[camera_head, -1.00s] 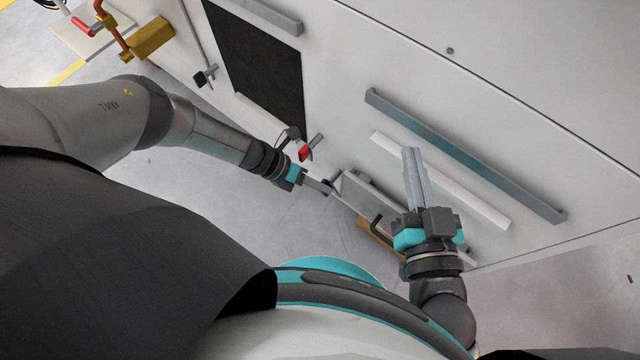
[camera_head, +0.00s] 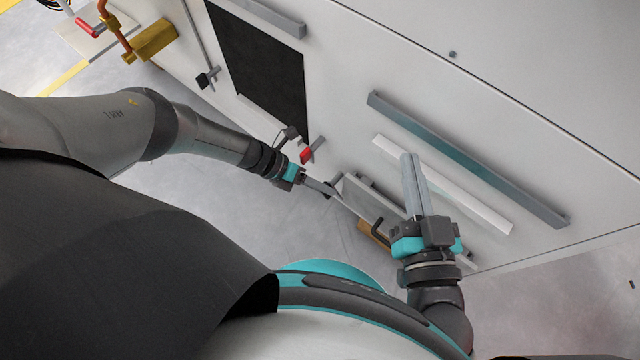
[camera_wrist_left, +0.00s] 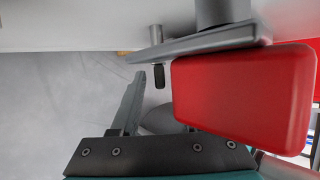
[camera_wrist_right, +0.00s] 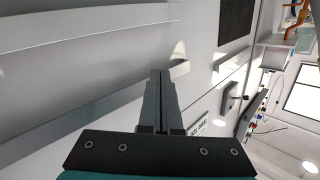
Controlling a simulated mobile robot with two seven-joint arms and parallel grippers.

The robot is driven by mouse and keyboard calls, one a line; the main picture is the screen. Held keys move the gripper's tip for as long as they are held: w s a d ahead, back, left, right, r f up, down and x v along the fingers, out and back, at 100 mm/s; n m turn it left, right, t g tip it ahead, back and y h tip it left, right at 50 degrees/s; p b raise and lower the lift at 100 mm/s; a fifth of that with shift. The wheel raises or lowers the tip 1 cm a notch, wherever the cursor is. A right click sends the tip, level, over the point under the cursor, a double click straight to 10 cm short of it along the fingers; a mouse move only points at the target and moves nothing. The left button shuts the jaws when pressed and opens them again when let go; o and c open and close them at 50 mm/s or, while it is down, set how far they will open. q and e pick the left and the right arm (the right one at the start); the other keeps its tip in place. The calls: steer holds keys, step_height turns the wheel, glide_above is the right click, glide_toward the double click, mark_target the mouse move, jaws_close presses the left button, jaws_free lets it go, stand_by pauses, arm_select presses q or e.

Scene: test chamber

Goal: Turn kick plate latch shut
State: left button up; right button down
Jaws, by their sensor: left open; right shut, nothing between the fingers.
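A red-ended grey lever (camera_head: 308,153) sits low on the white wall in the head view. In the left wrist view its red end (camera_wrist_left: 245,98) is large and close at the right, on a grey bar (camera_wrist_left: 200,44). A small dark piece (camera_wrist_left: 160,75) is beyond. I cannot tell which of these is the kick plate latch. My left gripper (camera_head: 325,188) is open beside the lever, low by the wall; one finger shows and the red end hides the other side. My right gripper (camera_head: 409,158) is shut and empty, in front of the wall by a white strip.
A long grey rail (camera_head: 465,155) and a white strip (camera_head: 440,182) cross the wall near my right gripper. A grey panel with a black handle (camera_head: 378,226) is at floor level between the grippers. A dark grille (camera_head: 260,70) is farther left. Grey floor (camera_head: 225,200) is clear.

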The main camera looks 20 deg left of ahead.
arm_select(q)
steer(key=shift+s, duration=0.1)
steer(key=p+v, duration=0.7)
steer(key=v, duration=0.8)
arm_select(e)
steer(key=s+d+f+g+h, duration=0.2)
steer(key=d+g+h, duration=0.1)
steer(key=d+g, duration=0.2)
steer(key=s+d+f+g+h, duration=0.2)
steer(key=d+g, duration=0.4)
steer(key=shift+s+g+h, duration=0.3)
steer(key=shift+h, duration=0.1)
arm_select(q)
steer(key=shift+a, duration=0.1)
